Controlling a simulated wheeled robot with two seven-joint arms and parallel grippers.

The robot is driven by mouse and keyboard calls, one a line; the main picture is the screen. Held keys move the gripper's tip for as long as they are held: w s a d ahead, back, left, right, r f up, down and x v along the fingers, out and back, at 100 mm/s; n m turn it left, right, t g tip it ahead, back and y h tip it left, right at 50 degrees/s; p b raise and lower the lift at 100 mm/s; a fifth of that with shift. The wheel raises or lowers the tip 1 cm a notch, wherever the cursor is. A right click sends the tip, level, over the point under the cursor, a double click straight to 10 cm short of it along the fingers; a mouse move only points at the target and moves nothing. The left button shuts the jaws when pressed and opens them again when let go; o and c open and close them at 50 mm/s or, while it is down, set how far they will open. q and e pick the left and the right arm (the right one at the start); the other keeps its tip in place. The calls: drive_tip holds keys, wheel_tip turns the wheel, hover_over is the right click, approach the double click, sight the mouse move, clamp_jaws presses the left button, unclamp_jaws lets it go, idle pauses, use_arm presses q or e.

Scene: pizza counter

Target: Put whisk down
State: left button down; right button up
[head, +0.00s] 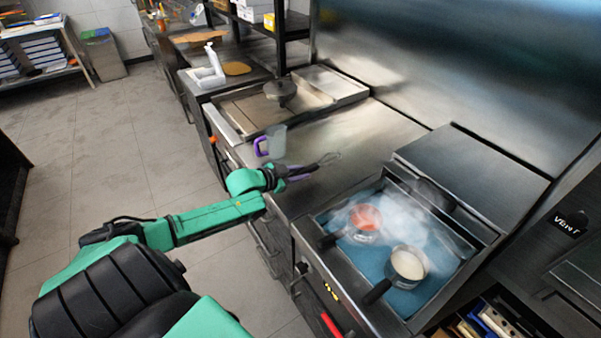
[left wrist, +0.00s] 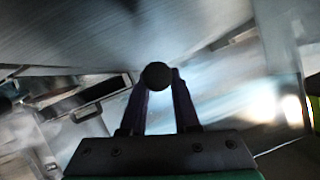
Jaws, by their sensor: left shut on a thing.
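The whisk (head: 325,161) shows in the head view as a dark handle with a thin wire loop over the steel counter (head: 353,133). My left gripper (head: 298,174) is shut on the whisk handle, above the front part of the counter. In the left wrist view the round dark handle end (left wrist: 157,76) of the whisk sits between the two fingertips. I cannot tell whether the whisk touches the counter. My right gripper is not in view.
A sunken blue cooking bay (head: 375,262) at the right holds a pot of red sauce (head: 365,217) and a pot of pale sauce (head: 408,263), with steam above. A grey jug with a purple handle (head: 275,143) stands near the gripper. The counter's middle is clear.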

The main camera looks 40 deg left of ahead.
use_arm(q)
drive_tip(key=shift+w+d+f+b, duration=0.1)
drive_tip(key=shift+w+f+b, duration=0.1)
drive_tip(key=shift+f, duration=0.45)
drive_tip(key=shift+w+d+f+b, duration=0.1)
drive_tip(key=shift+w+f, duration=0.05)
drive_tip(key=shift+f, duration=0.45)
drive_tip(key=shift+a, duration=0.1)
drive_tip(key=shift+s+r, duration=0.1)
drive_tip(key=shift+s, duration=0.05)
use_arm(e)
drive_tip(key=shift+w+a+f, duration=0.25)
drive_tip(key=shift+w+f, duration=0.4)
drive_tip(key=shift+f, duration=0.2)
use_arm(q)
drive_tip(key=shift+f, duration=0.35)
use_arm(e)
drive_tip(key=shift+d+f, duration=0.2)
use_arm(q)
drive_tip(key=c, duration=0.6)
unclamp_jaws()
drive_tip(key=shift+o, duration=0.2)
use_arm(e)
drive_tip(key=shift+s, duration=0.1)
